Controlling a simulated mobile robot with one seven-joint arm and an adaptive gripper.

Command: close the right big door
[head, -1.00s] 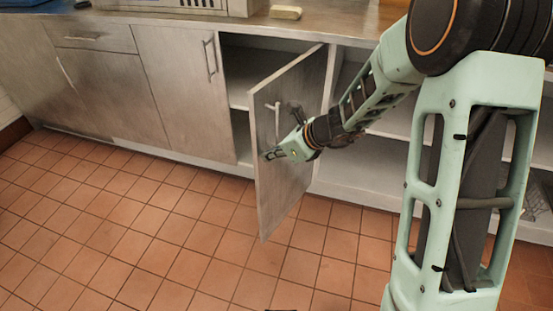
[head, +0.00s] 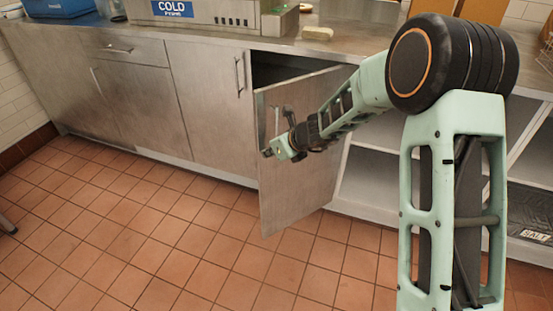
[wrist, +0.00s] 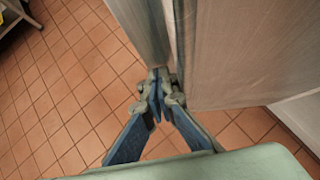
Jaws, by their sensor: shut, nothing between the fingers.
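The right big door (head: 300,180) is a grey metal cabinet door, standing partly open with its free edge swung out over the floor. A dark gap shows above it, into the cabinet. Its handle (head: 276,120) is near the free edge. My gripper (head: 268,153) is at the door's outer face, just below the handle and near the free edge. In the wrist view my gripper (wrist: 157,78) is shut and empty, its tips close to the door's edge (wrist: 175,60). I cannot tell whether they touch the door.
The closed neighbouring door (head: 208,110) is to the left, with a vertical handle. The counter (head: 240,45) above holds a metal appliance (head: 190,12) and a small sponge-like block (head: 317,33). Open shelves (head: 375,175) are to the right. The tiled floor (head: 130,230) in front is clear.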

